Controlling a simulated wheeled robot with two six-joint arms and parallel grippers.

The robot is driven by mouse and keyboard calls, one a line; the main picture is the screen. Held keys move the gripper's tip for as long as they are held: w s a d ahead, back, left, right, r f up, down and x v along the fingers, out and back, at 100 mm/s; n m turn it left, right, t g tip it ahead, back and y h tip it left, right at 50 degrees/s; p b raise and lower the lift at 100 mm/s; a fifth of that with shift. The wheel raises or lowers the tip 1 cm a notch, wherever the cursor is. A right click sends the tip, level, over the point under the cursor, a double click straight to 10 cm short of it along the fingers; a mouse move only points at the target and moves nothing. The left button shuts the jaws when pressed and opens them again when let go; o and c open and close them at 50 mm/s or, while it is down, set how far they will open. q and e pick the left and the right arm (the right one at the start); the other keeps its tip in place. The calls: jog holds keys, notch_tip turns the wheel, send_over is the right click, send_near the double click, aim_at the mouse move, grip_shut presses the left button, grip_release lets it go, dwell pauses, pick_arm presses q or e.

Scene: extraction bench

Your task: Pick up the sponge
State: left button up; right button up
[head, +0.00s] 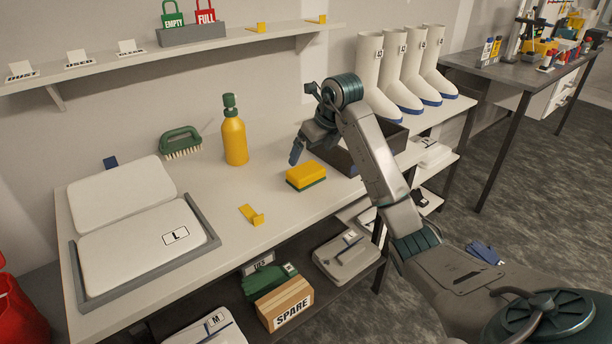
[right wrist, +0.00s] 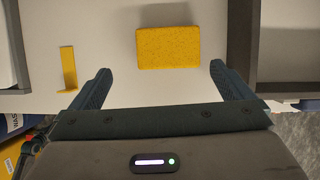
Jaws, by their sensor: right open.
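The yellow sponge (head: 306,175) with a green underside lies flat on the white bench, right of the middle. In the right wrist view the sponge (right wrist: 168,47) is ahead of the fingertips and between their lines, a little right of centre. My right gripper (head: 296,146) is above the bench, just behind and above the sponge in the head view. In the right wrist view my right gripper (right wrist: 160,80) is open and empty, its two fingers wide apart. My left gripper is in neither view.
A dark tray (head: 340,156) stands right of the sponge, close to the right finger. A yellow bracket (head: 251,215) lies left of it. A yellow bottle (head: 234,140), a green brush (head: 181,141) and a grey tray (head: 213,235) with white pads are farther left. White boots (head: 370,75) stand behind.

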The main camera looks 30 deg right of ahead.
aim_at(306, 170)
jog(key=shift+g, duration=0.3)
jog(key=f, duration=0.1)
jog(key=w+f, duration=0.1)
jog(key=f, duration=0.2)
jog(key=shift+w+d+f, duration=0.15)
jog(key=shift+w+d, duration=0.1)
jog(key=shift+d, duration=0.15)
jog(key=shift+w+f, duration=0.1)
jog(key=shift+f, duration=0.15)
jog(key=shift+w+p+x, duration=0.2)
jog(key=shift+p+x, duration=0.25)
jog(key=shift+x, duration=2.2)
jog(key=shift+r, duration=0.15)
jog(key=c, duration=0.7)
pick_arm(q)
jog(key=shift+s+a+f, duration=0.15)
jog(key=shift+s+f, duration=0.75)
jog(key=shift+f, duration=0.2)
